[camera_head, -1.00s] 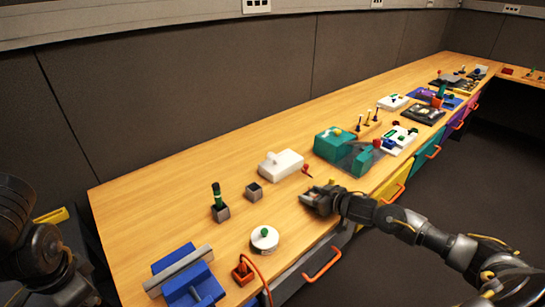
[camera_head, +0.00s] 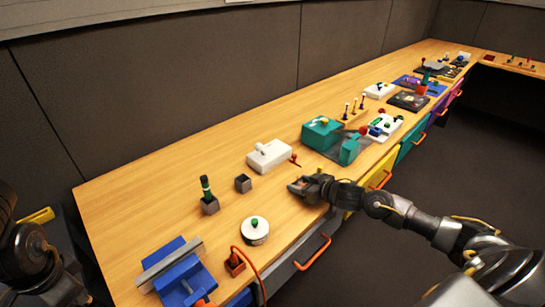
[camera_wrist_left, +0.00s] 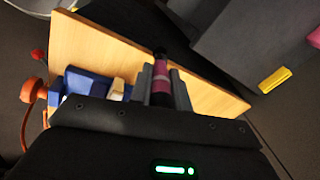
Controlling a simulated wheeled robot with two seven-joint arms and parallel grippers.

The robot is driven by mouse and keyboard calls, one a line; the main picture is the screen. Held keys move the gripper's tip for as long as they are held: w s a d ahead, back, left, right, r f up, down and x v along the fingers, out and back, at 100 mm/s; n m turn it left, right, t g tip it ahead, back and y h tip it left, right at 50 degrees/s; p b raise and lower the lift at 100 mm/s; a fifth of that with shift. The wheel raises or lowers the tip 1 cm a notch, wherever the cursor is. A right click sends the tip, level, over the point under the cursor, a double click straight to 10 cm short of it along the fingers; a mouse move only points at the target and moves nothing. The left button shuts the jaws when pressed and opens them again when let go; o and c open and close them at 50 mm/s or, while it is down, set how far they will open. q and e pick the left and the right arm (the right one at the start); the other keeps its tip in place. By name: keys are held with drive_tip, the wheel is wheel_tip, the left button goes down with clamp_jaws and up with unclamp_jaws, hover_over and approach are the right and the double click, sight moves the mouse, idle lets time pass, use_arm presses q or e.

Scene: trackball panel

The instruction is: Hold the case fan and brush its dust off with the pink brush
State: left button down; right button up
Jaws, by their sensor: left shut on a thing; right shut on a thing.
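My left gripper (camera_wrist_left: 162,88) is shut on a dark handle with a pink band, which looks like the pink brush (camera_wrist_left: 161,70). The brush stands up between the two fingers in the left wrist view, and its far end is dark. In the head view only part of my left arm shows at the left edge. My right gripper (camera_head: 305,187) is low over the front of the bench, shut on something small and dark. The fan cannot be made out clearly there, as the gripper covers most of it.
The wooden bench (camera_head: 120,205) holds a blue vise (camera_head: 178,272), a white round pot (camera_head: 254,230), a holder with a green-banded tool (camera_head: 207,195), a small grey box (camera_head: 243,183), a white box (camera_head: 268,154) and a teal machine (camera_head: 321,133). The back-left bench top is clear.

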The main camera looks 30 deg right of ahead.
drive_tip(key=o, duration=0.9)
drive_tip(key=v, duration=1)
drive_tip(key=shift+s+d, duration=0.1)
drive_tip(key=shift+s, duration=0.1)
drive_tip(key=shift+v, duration=0.85)
drive_tip(key=shift+o, duration=0.2)
drive_tip(key=shift+w+r, duration=0.1)
drive_tip(key=shift+r, duration=0.05)
drive_tip(key=shift+o, duration=1.4)
use_arm(q)
drive_tip(key=shift+r, duration=0.1)
